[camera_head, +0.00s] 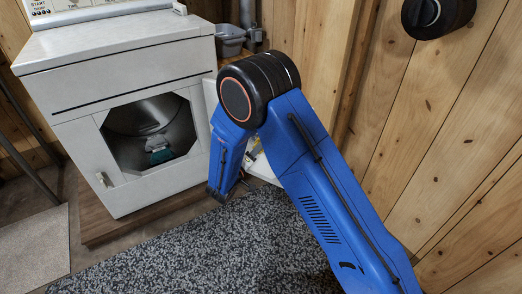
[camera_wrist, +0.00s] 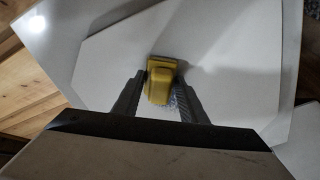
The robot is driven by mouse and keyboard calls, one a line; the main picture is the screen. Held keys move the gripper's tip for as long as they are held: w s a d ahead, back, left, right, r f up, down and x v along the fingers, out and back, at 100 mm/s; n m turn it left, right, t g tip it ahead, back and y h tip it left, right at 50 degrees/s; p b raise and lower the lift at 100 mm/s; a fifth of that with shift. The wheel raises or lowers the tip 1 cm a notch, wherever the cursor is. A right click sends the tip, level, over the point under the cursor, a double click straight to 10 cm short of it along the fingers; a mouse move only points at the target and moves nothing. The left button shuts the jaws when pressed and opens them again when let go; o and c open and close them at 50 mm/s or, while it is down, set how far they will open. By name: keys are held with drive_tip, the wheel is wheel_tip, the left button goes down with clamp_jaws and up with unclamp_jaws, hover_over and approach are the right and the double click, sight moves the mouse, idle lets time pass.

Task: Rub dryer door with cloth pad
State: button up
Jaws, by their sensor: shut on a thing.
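The white dryer (camera_head: 130,110) stands at the left in the head view, its front opening uncovered. Its door (camera_head: 210,95) is swung open at the right side of the opening, mostly hidden behind my blue arm. In the wrist view the door's white face (camera_wrist: 110,55), with a raised angular panel, fills most of the picture. My gripper (camera_wrist: 162,90) is shut on the yellow cloth pad (camera_wrist: 160,75), which is in front of that panel. I cannot tell whether the pad touches it. In the head view my arm hides most of the gripper.
A teal item (camera_head: 159,156) lies inside the drum. A speckled dark rug (camera_head: 200,250) covers the floor in front. Plank walls (camera_head: 440,130) stand close on the right, with a black round fitting (camera_head: 437,14) high up. A grey box (camera_head: 231,40) is behind the dryer.

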sight(253, 139)
drive_tip(key=w+a, duration=0.4)
drive_tip(key=a, duration=0.4)
drive_tip(key=shift+w, duration=0.3)
idle(0.7)
drive_tip(key=shift+d, duration=0.1)
drive_tip(key=shift+s+d, duration=0.8)
drive_tip(key=shift+d, duration=0.75)
drive_tip(key=shift+s+d, duration=0.85)
drive_tip(key=shift+d, duration=0.7)
drive_tip(key=shift+s+d, duration=0.8)
drive_tip(key=shift+d, duration=0.75)
drive_tip(key=shift+w+f, duration=0.1)
drive_tip(key=shift+f, duration=0.25)
drive_tip(key=shift+w+a, duration=0.55)
drive_tip(key=shift+a, duration=0.45)
drive_tip(key=shift+w+a, duration=0.6)
drive_tip(key=shift+a, duration=0.45)
drive_tip(key=shift+w+a, duration=0.55)
drive_tip(key=shift+a, duration=0.45)
drive_tip(key=shift+s+d, duration=0.5)
drive_tip(key=shift+d, duration=0.6)
drive_tip(key=shift+s+d, duration=0.5)
drive_tip(key=shift+d, duration=0.55)
drive_tip(key=shift+s+d, duration=0.5)
drive_tip(key=shift+d, duration=0.6)
